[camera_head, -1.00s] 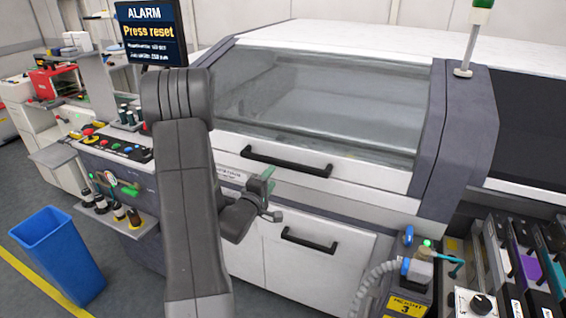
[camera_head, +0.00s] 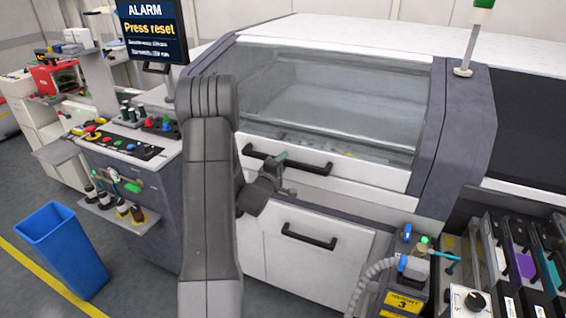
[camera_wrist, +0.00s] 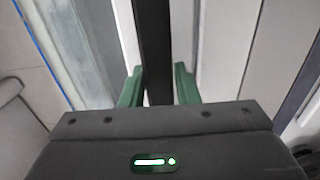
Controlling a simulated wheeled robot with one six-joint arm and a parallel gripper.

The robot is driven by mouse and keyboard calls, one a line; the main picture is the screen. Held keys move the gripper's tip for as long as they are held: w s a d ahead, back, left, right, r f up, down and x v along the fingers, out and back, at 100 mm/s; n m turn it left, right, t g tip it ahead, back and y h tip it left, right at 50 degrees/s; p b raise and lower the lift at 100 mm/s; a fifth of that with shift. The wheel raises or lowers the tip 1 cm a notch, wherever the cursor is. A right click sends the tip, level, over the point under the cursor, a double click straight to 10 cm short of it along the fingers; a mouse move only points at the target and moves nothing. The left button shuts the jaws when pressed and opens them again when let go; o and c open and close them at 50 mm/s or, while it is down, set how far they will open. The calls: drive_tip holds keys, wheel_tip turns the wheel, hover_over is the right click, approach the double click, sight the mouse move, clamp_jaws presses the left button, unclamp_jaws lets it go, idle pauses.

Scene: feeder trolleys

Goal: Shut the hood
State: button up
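The machine's hood (camera_head: 318,95) has a large clear window in a white frame. It appears lowered over the machine front; I cannot tell whether it is fully shut. Its black bar handle (camera_head: 312,167) runs along the white lower strip. My gripper (camera_head: 277,160) is at the left part of this handle and hides some of it. In the wrist view the dark handle bar (camera_wrist: 154,45) passes between the two green fingers of my gripper (camera_wrist: 158,84). The fingers look apart, with a narrow gap beside the bar.
A second black handle (camera_head: 309,237) is on the white door below. A control panel (camera_head: 125,145) and an alarm screen (camera_head: 150,30) stand left. A blue bin (camera_head: 62,250) is on the floor. Feeders (camera_head: 520,250) and a grey hose (camera_head: 372,280) are at the right.

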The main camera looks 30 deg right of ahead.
clamp_jaws()
drive_tip(key=s+a+r+p, duration=0.2)
drive_tip(key=a+r, duration=0.1)
drive_tip(key=r, duration=0.4)
drive_tip(key=shift+s+r, duration=0.25)
drive_tip(key=shift+r, duration=0.1)
drive_tip(key=shift+o, duration=2.4)
unclamp_jaws()
drive_tip(key=shift+f, duration=0.1)
drive_tip(key=shift+s, duration=0.1)
drive_tip(key=b+v, duration=0.3)
drive_tip(key=v, duration=1)
drive_tip(key=shift+s+a, duration=0.2)
drive_tip(key=shift+a, duration=0.05)
drive_tip(key=shift+f, duration=0.1)
